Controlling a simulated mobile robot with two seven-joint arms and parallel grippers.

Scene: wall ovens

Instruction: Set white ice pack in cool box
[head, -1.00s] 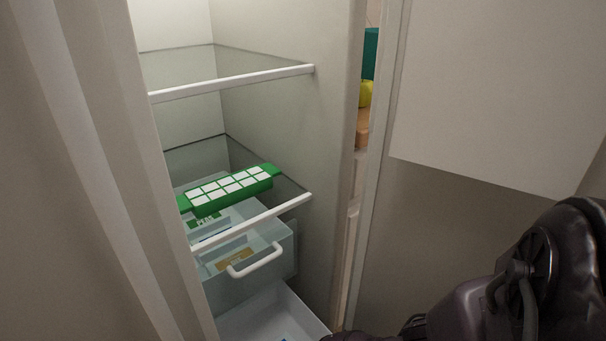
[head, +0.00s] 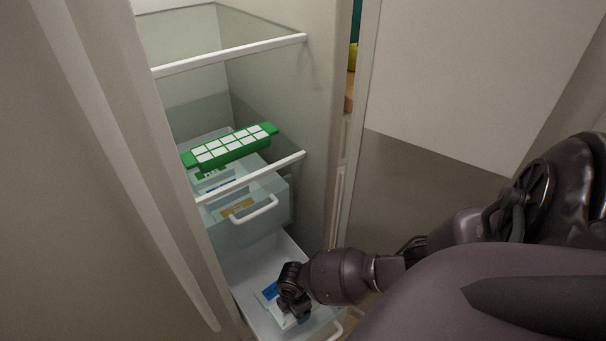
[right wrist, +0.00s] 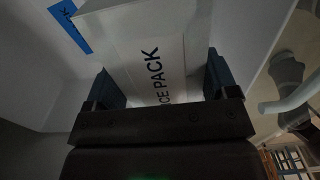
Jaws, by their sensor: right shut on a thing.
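The white ice pack (right wrist: 152,50), with dark "ICE PACK" lettering, is between the two fingers of my right gripper (right wrist: 162,82) in the right wrist view. The gripper is shut on it. In the head view my right gripper (head: 292,297) reaches down into the open bottom drawer (head: 247,262) of the freezer, hiding most of the pack. A blue label (right wrist: 68,24) shows beside the pack in the right wrist view; whether it belongs to another pack is unclear. My left gripper and the cool box are not in view.
A partly open clear drawer (head: 253,228) with packets, including one of peas, sits over the bottom drawer. The freezer wall (head: 318,170) and open door (head: 440,90) flank my right arm.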

